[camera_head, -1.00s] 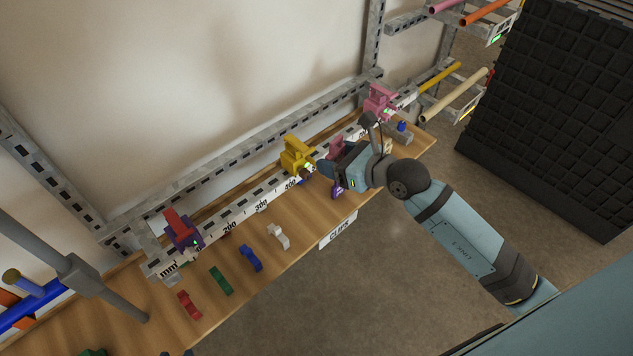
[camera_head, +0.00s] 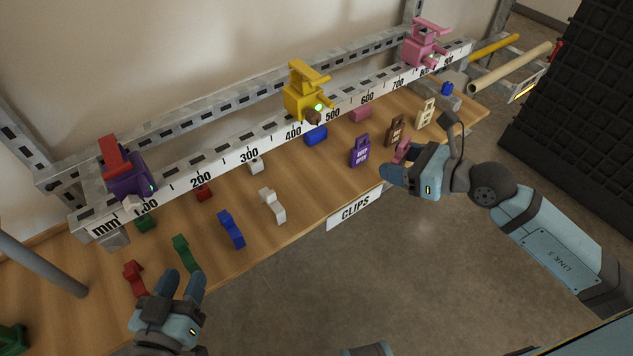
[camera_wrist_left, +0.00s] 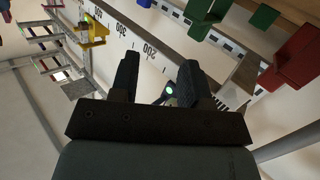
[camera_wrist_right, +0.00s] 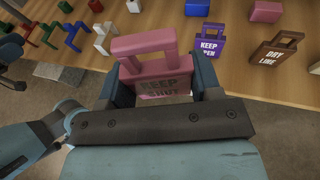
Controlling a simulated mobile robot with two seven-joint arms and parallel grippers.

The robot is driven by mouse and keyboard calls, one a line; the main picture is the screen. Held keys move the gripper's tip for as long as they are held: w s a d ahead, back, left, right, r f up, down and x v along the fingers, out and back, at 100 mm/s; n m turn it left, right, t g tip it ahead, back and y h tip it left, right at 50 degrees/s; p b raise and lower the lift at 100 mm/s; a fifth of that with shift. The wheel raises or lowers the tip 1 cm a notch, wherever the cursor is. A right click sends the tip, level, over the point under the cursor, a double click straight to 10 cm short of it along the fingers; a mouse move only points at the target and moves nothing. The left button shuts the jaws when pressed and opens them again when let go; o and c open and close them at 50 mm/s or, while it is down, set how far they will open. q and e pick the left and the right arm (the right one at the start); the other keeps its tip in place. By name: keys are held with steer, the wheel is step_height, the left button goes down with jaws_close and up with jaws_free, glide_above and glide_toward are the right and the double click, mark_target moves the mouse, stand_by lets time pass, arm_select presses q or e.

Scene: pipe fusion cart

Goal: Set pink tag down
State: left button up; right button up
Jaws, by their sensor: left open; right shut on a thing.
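In the head view the pink tag (camera_head: 403,150) shows at the tip of my right gripper (camera_head: 405,160), by the front edge of the wooden bench (camera_head: 310,190), just right of a purple tag (camera_head: 360,151). I cannot tell whether it touches the bench. My left gripper (camera_head: 183,285) is open and empty in front of the bench's left part; it also shows in the left wrist view (camera_wrist_left: 165,85).
A brown tag (camera_head: 395,130) and a cream tag (camera_head: 425,113) stand behind my right gripper. Red, green, blue and white clips lie to the left. A millimetre rail (camera_head: 270,145) carries purple, yellow and pink clamps. A "CLIPS" sign (camera_head: 354,209) hangs on the front edge.

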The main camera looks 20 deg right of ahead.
step_height(320, 180, down, 8)
steer(key=s+b, duration=0.2)
steer(key=b, duration=0.8)
glide_above(321, 185)
steer(key=shift+s+d+f+n+g+y, duration=0.25)
steer(key=shift+n+g+y, duration=0.15)
steer(key=shift+w+a, duration=0.25)
steer(key=shift+w+a+f, duration=0.1)
steer(key=shift+f, duration=0.05)
arm_select(q)
steer(key=shift+s+d+f+t+h+b, duration=0.15)
steer(key=shift+d+f+t+h+b, duration=0.3)
steer(key=shift+d+f+h, duration=0.25)
steer(key=shift+s+d+f+t+h+b, duration=0.1)
steer(key=shift+d+f+t+h+b, duration=0.35)
steer(key=shift+f+h, duration=0.35)
arm_select(e)
steer(key=shift+f, duration=1.6)
arm_select(q)
steer(key=shift+d, duration=0.1)
arm_select(e)
steer(key=shift+f, duration=0.1)
steer(key=o, duration=0.9)
